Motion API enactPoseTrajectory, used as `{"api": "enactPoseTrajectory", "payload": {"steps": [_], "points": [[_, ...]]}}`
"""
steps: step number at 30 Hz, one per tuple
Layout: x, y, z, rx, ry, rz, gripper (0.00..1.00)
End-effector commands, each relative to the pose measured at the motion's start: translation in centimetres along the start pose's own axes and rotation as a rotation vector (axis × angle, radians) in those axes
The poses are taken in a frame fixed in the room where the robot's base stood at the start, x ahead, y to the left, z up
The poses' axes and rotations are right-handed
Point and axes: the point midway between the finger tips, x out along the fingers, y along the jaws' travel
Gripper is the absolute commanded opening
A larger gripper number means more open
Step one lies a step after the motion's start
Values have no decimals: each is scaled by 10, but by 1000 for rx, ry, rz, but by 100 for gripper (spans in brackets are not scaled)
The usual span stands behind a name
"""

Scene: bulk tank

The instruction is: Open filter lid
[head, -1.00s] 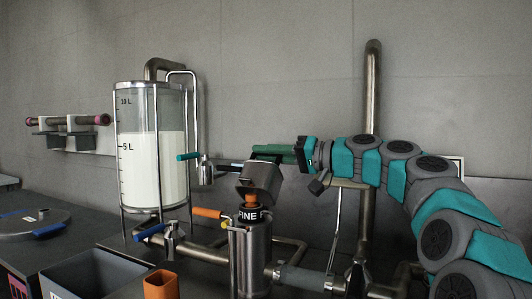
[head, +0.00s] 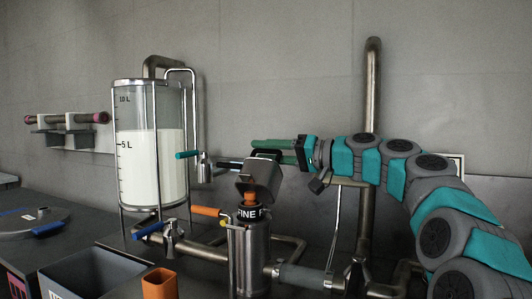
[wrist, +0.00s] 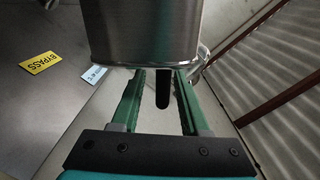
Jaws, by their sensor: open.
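The filter (head: 249,262) is an upright metal cylinder in the middle of the head view. Its lid (head: 263,177), a metal block with a black handle (head: 265,153), stands raised and tilted above the body. Below the lid, an orange-topped dark cartridge marked "FINE" (head: 249,213) shows at the filter mouth. My gripper (head: 262,150) is open at the lid handle, its green fingers spread. In the wrist view, the lid (wrist: 140,35) fills the top, and the dark handle (wrist: 162,92) lies between my open fingers (wrist: 161,76), with gaps on both sides.
A glass tank (head: 150,165) with white liquid stands left of the filter. An orange valve handle (head: 206,211) and teal valve handle (head: 187,155) stick out close by. A vertical pipe (head: 371,100) rises behind my arm. A grey bin (head: 95,272) and orange cup (head: 160,284) stand front left.

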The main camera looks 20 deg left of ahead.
Motion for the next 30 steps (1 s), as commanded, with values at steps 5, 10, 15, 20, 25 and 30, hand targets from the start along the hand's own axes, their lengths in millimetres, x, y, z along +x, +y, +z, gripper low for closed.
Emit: {"api": "enactPoseTrajectory", "payload": {"steps": [5,10,15,20,25,30], "points": [[-1,0,0,0,0,0,45],[-12,-1,0,-1,2,-1,45],[-37,0,-1,-2,5,0,45],[-63,0,0,-2,2,0,45],[-78,0,0,0,1,0,45],[-78,0,0,0,0,0,45]]}}
